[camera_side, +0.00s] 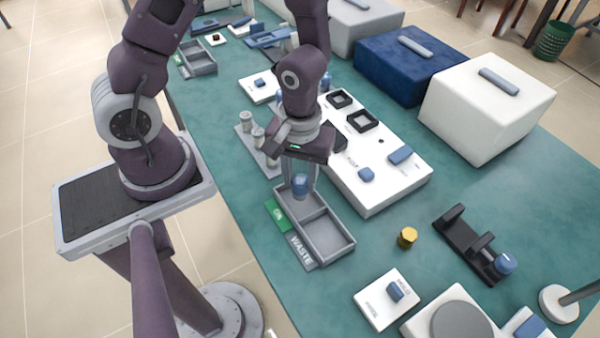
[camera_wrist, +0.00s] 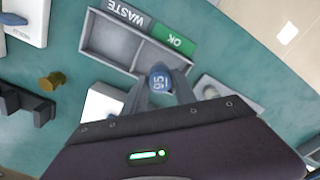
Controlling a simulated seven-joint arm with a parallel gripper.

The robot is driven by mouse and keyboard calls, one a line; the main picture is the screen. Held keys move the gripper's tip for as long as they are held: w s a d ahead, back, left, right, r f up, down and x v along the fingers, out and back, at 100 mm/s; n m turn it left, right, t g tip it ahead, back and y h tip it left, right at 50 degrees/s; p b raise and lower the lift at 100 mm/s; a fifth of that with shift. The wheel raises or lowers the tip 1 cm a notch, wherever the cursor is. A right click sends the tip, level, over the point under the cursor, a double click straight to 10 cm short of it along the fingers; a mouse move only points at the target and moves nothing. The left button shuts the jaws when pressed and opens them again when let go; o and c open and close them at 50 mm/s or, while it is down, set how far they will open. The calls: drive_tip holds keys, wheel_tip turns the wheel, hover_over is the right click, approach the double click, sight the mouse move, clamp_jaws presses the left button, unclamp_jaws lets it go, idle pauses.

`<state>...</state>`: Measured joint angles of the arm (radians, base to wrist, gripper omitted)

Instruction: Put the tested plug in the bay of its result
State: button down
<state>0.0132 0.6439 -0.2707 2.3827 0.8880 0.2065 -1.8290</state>
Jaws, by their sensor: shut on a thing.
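My gripper (camera_side: 301,187) is shut on a plug with a blue top (camera_side: 300,181). In the wrist view the plug (camera_wrist: 160,78) shows the marking "95" between my fingers (camera_wrist: 160,92). A grey two-bay tray (camera_side: 340,252) lies below it. The green label OK (camera_side: 277,214) marks the bay beneath my gripper, and the grey label WASTE (camera_side: 301,250) marks the nearer, empty bay. The plug is over the OK end of the tray; in the wrist view it overlaps that bay's edge. Its exact height above the floor is unclear.
A rack (camera_side: 270,158) with several grey plugs stands left of my gripper. A white instrument panel (camera_side: 395,188) is close on the right. A brass piece (camera_side: 407,237), a black stand (camera_side: 462,240) and a white switch box (camera_side: 378,308) lie nearer. Bare green table separates them.

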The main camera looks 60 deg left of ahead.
sight(300, 180)
drive_tip(key=shift+f, duration=1.55)
drive_tip(key=c, duration=0.5)
unclamp_jaws()
drive_tip(key=shift+r, duration=4)
